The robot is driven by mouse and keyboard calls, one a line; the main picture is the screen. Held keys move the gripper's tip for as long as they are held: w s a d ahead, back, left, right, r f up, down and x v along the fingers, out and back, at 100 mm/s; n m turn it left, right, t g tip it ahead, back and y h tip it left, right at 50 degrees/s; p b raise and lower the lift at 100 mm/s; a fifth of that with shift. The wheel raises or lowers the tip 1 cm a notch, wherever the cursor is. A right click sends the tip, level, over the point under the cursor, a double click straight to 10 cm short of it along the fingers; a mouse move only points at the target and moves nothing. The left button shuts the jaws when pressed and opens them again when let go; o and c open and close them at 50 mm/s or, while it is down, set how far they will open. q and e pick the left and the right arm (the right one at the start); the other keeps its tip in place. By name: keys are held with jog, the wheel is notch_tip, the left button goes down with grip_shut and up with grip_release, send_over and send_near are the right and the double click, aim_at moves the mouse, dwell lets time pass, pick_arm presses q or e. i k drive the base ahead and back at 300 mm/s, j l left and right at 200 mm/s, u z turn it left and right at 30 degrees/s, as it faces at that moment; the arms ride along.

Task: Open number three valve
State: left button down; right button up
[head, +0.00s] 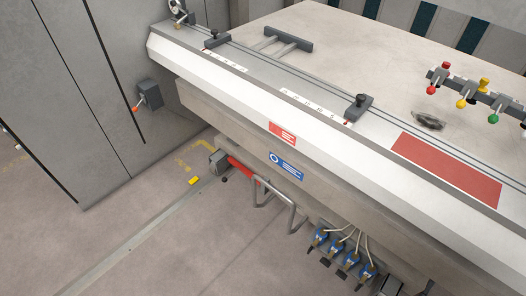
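Several blue valves with short black handles hang in a row under the front edge of the panel bender, at the bottom of the head view. The row runs from an upper left valve (319,237) to a lower right valve (368,272). Pale hoses (358,240) run up from them behind the edge. Any numbers on them are too small to read, so I cannot tell which is number three. Neither of my grippers is in view.
The pale bed (200,55) of the machine overhangs the valves. A bent grey rail (292,217) and a red cylinder (243,168) are left of them. Colour-knobbed levers (467,88) stand on top at right.

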aim_at(341, 273)
jog(key=k+l+z, duration=0.15)
jog(key=k+z, duration=0.3)
jog(key=k+l+z, duration=0.2)
jog(key=z, duration=0.25)
jog(key=i+j+z, duration=0.15)
jog(key=j, duration=0.25)
jog(key=j+z, duration=0.15)
jog(key=j, duration=0.3)
jog(key=i, duration=0.05)
